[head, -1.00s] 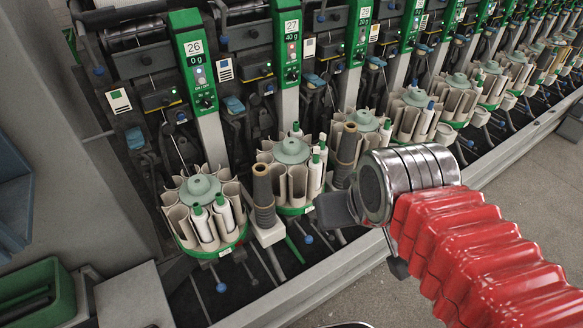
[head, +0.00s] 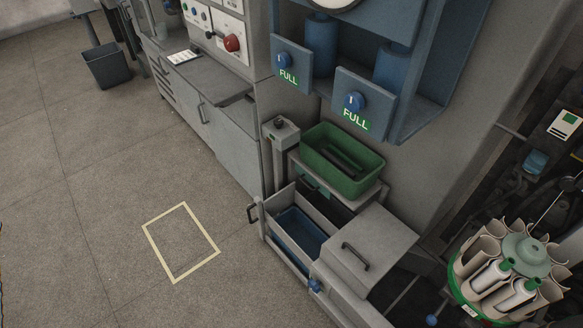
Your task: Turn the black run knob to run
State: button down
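A light control panel (head: 220,32) stands at the top, left of centre, on a grey cabinet. It carries a large red button (head: 232,43) and a small dark knob-like part (head: 210,35) to its left. This may be the black run knob, but it is too small for me to read its label or setting. My gripper and arm are not in view.
Blue housings marked FULL (head: 355,103) overhang a green bin (head: 341,160) and a grey open drawer holding a blue tray (head: 298,230). A short grey post (head: 281,142) stands beside them. The floor at left, with a yellow outlined rectangle (head: 181,243), is clear.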

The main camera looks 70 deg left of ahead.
aim_at(278, 122)
jog(key=u, duration=2.65)
